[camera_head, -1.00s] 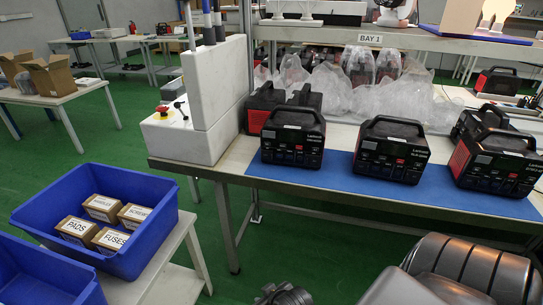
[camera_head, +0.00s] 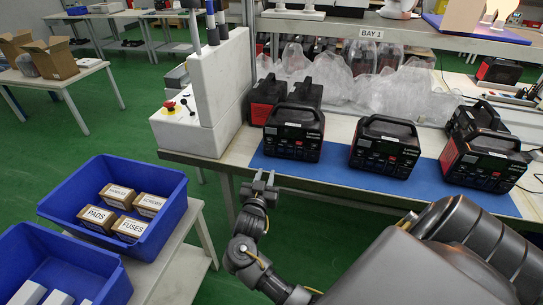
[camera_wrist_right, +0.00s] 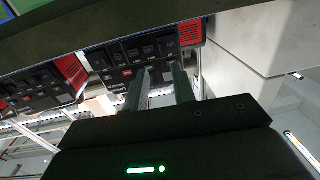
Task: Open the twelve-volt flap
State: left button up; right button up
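Three black power stations with red sides and top handles stand in a front row: a left one (camera_head: 294,146), a middle one (camera_head: 384,158) and a right one (camera_head: 484,175). I cannot make out the twelve-volt flap on their front panels. My right gripper (camera_head: 262,180) is empty, just off the bench's front edge, below and left of the left power station. In the right wrist view its two fingers (camera_wrist_right: 161,84) stand apart, with a front panel (camera_wrist_right: 150,50) of switches and sockets beyond them. My left gripper is not in view.
The stations stand on a blue mat (camera_head: 330,178) on the bench. A white cabinet (camera_head: 222,95) with a red button stands at the left. Blue bins (camera_head: 150,175) with small boxes are at lower left. Plastic-wrapped items (camera_head: 325,80) lie behind. Green floor is open below.

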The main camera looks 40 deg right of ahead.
aim_at(273, 153)
jog(key=x, duration=1)
jog(key=shift+c, duration=0.5)
grip_shut()
